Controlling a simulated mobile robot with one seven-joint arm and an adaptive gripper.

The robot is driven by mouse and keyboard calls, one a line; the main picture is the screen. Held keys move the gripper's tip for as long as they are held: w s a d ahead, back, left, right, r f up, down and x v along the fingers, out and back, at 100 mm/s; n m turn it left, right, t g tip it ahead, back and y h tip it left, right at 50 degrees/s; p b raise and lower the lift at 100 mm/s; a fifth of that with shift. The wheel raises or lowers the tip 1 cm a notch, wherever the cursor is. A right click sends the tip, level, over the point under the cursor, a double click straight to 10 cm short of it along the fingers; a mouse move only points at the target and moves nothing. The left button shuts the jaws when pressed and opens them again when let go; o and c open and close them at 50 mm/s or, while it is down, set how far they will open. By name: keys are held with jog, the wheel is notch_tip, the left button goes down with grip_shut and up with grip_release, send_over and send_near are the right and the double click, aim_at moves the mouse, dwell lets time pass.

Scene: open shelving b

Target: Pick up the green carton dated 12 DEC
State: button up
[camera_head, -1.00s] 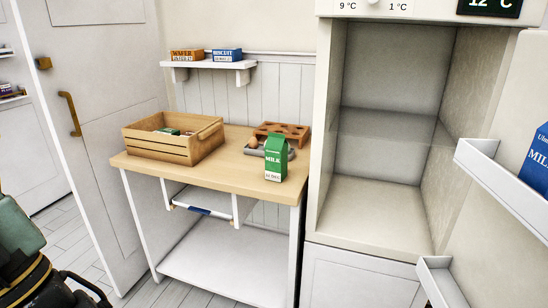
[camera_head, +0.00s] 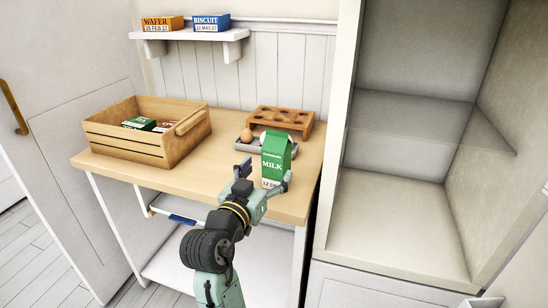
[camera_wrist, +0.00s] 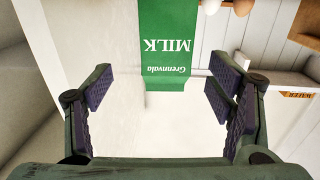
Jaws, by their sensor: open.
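The green milk carton (camera_head: 277,157) stands upright near the front right of the wooden table (camera_head: 205,176). Its date label is partly covered by a finger in the head view, with only part of "12 DEC" showing. My gripper (camera_head: 264,178) is at the carton's front, low down, with its fingers spread. In the wrist view the carton (camera_wrist: 167,45) appears upside down with "MILK" and "Grennvala" readable. It lies ahead of and between the open fingers of my gripper (camera_wrist: 160,97). The fingers look apart from it there.
A wooden crate (camera_head: 135,150) with small cartons stands on the table's left. A wall shelf (camera_head: 190,35) holds two boxes.

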aim_at(277, 153)
jog(key=x, duration=0.2)
jog(key=shift+w+d+r, duration=0.15)
jog(key=shift+w, duration=0.1)
jog(key=shift+a+p+x, duration=0.2)
jog(key=shift+p+x, duration=0.5)
jog(key=shift+x, duration=0.8)
jog(key=shift+a+p+x, duration=0.2)
jog(key=shift+p+x, duration=0.45)
jog(key=shift+x, duration=0.9)
jog(key=shift+w, duration=0.15)
jog(key=shift+c, duration=0.4)
jog(key=c, duration=1.6)
jog(key=shift+c, duration=0.4)
